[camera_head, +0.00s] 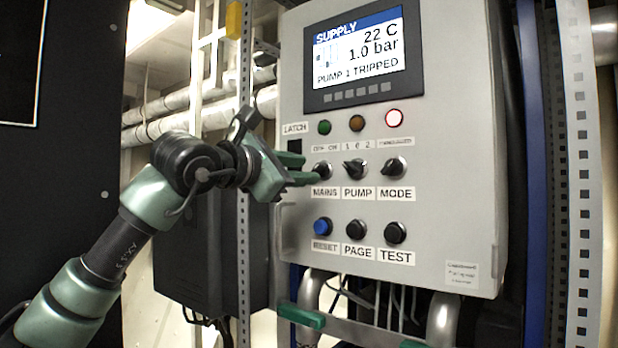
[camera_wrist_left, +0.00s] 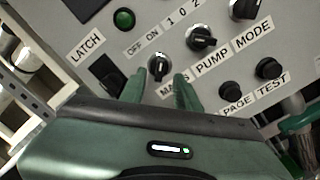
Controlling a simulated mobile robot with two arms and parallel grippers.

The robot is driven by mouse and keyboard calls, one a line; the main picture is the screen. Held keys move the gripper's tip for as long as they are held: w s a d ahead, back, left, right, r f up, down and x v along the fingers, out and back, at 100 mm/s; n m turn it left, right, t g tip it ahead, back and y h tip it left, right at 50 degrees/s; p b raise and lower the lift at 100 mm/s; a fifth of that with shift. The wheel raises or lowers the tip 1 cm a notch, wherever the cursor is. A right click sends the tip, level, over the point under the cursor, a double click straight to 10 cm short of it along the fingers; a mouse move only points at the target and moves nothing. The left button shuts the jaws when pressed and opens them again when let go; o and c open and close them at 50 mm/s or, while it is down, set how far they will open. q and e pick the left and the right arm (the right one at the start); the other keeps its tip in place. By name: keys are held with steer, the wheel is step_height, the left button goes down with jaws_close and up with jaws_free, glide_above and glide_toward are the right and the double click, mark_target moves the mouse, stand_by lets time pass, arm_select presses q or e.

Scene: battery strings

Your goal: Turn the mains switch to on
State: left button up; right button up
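The mains switch (camera_head: 322,170) is a dark round knob at the left of the knob row on a grey panel (camera_head: 450,130), under an OFF/ON label. In the left wrist view, the mains switch (camera_wrist_left: 158,67) shows a white mark running nearly upright; I cannot tell surely which position it marks. My left gripper (camera_head: 303,169) is open at the panel. Its green fingers (camera_wrist_left: 160,88) are apart, with the knob in line with the gap near their tips. I cannot tell whether they touch it. My right gripper is not in view.
The pump knob (camera_head: 355,168) and mode knob (camera_head: 394,167) sit close to the right. Below are the blue reset button (camera_head: 323,227), page and test buttons. Green handles and pipes (camera_head: 444,318) are below.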

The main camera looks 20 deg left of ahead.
arm_select(q)
steer(key=b+v, duration=0.1)
steer(key=v, duration=0.4)
stand_by(0.3)
